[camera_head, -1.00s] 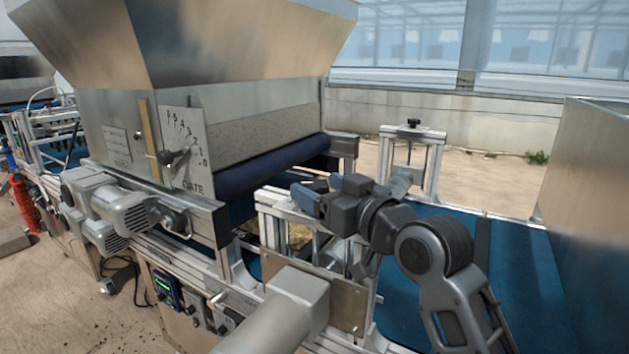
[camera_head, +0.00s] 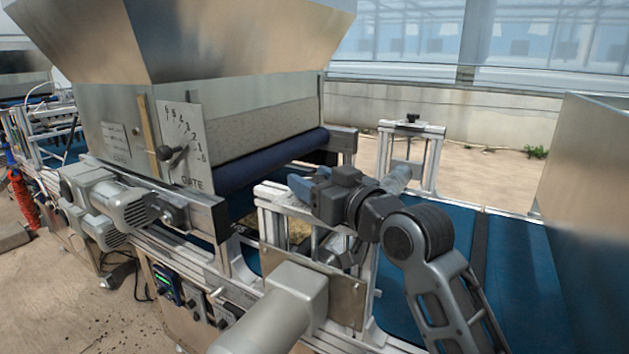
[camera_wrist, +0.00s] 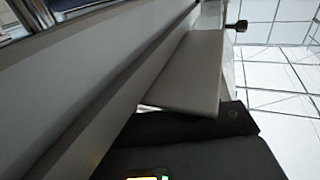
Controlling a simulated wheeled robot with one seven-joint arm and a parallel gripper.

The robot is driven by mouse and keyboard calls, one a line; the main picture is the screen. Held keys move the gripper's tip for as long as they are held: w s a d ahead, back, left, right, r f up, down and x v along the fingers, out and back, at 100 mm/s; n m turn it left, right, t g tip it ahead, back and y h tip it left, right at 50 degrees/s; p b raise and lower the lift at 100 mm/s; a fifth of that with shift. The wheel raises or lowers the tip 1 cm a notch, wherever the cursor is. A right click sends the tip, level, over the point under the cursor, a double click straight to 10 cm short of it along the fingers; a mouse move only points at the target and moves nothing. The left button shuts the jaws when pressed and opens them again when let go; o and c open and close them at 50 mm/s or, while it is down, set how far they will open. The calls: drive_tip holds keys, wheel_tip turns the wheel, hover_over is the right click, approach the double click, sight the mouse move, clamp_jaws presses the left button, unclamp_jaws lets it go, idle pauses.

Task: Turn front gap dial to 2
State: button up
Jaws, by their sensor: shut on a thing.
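My gripper (camera_head: 302,186), with blue fingers, is at the top of the near aluminium frame (camera_head: 272,196) over the blue belt. It is shut at the place of the front gap dial, which the fingers and wrist hide; its number and pointer cannot be read. The wrist view shows pale grey surfaces very close, with no clear dial. A matching far frame (camera_head: 436,150) carries a black knob (camera_head: 411,118) on top; a black knob also shows at the upper right of the wrist view (camera_wrist: 238,26).
A hopper (camera_head: 230,50) stands at left, with a separate GATE scale plate (camera_head: 190,150) and black pointer knob (camera_head: 165,153). A grey motor (camera_head: 285,305) sits low in front of the near frame. A metal bin (camera_head: 590,190) is at right. Blue belt (camera_head: 515,250) is clear.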

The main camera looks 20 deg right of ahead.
drive_tip(key=shift+a+r+m+h+p, duration=0.15)
drive_tip(key=shift+m+h+p, duration=0.15)
drive_tip(key=shift+p, duration=0.55)
drive_tip(key=m+h+p, duration=0.1)
drive_tip(key=h+p, duration=0.1)
drive_tip(key=shift+p, duration=0.35)
drive_tip(key=m+h, duration=0.2)
drive_tip(key=h, duration=0.1)
drive_tip(key=shift+p, duration=0.4)
drive_tip(key=m+h+b, duration=0.1)
drive_tip(key=m+h, duration=0.1)
drive_tip(key=h, duration=0.1)
drive_tip(key=shift+f+b, duration=0.3)
drive_tip(key=shift+b, duration=0.1)
drive_tip(key=m+g+h+b, duration=0.1)
drive_tip(key=m+h+b, duration=0.1)
drive_tip(key=h+b, duration=0.1)
drive_tip(key=shift+f+b, duration=0.15)
drive_tip(key=shift+b, duration=0.15)
drive_tip(key=m+g+h+b, duration=0.2)
drive_tip(key=h+b, duration=0.1)
drive_tip(key=m+g+h+b, duration=0.1)
drive_tip(key=m+h, duration=0.1)
drive_tip(key=shift+r+g+b, duration=0.25)
drive_tip(key=shift+g+b, duration=0.05)
drive_tip(key=shift+g, duration=0.1)
drive_tip(key=shift+r, duration=0.1)
drive_tip(key=o, duration=0.9)
